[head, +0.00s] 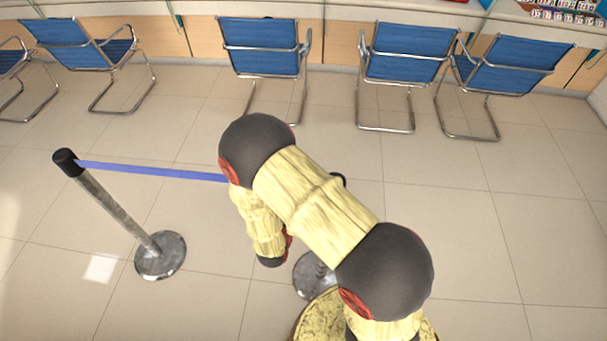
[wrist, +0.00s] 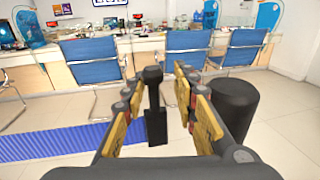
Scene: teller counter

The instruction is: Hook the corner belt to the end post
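The blue belt (head: 150,171) runs from the black head of the left post (head: 66,161) rightward until my arm hides it. In the wrist view the belt (wrist: 60,142) comes in from the left, towards a black clip (wrist: 155,126) with a knob on top. My gripper (wrist: 160,74) is open, with its fingers on either side of the clip and a gap visible on the right. A black post head (wrist: 236,108) stands just right of the fingers. A second post's base (head: 311,276) shows below my arm; most of that post is hidden.
Blue chairs with metal frames (head: 262,48) line the counter at the back, and more stand to the right (head: 405,55). The left post's round base (head: 160,256) rests on the tiles. The tiled floor (head: 480,230) at right is clear.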

